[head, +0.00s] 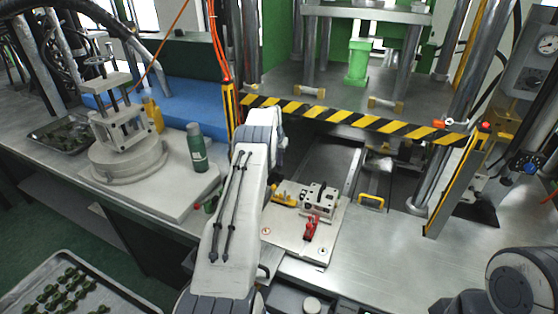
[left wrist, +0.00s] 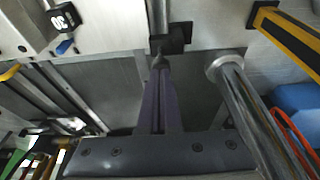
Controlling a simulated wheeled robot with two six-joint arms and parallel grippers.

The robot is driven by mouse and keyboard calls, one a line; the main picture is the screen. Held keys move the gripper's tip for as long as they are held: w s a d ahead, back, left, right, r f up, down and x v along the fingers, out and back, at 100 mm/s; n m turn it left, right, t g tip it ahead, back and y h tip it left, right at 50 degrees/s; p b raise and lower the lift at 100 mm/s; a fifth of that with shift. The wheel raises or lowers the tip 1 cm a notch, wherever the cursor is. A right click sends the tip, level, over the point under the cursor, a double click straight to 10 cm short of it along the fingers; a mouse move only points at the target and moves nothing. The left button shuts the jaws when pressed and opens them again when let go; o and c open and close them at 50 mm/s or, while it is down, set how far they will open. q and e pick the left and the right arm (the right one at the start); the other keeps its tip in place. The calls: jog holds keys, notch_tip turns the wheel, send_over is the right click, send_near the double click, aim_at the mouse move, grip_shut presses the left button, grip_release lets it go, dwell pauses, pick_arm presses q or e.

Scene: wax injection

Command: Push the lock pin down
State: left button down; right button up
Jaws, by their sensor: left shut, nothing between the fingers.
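I cannot pick out the lock pin for certain in either view. In the head view a metal mould block (head: 318,198) sits on a light base plate (head: 285,252), with a red toggle clamp (head: 311,228) in front and a yellow handle (head: 284,198) at its left. My left arm reaches up past the left of this plate and its fingertips are hidden there. In the left wrist view my left gripper (left wrist: 160,62) is shut and empty. Its tips appear close to a dark block (left wrist: 173,39) beside a metal rod (left wrist: 157,12); I cannot tell whether they touch. My right gripper is out of view.
The press has a yellow-black striped edge (head: 350,117) and a steel column (left wrist: 245,100) near my left gripper. A green bottle (head: 196,148) and a round fixture (head: 126,160) stand at the left. The metal bench right of the plate is mostly clear.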

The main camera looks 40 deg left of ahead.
pick_arm(q)
notch_tip(320, 180, down, 3)
jog(key=shift+r+b, duration=0.15)
jog(key=shift+b, duration=0.85)
notch_tip(320, 180, up, 6)
jog(key=p, duration=0.3)
jog(key=shift+w+f, duration=0.1)
jog(key=shift+f, duration=0.15)
jog(key=b+v, duration=0.4)
jog(key=v, duration=0.5)
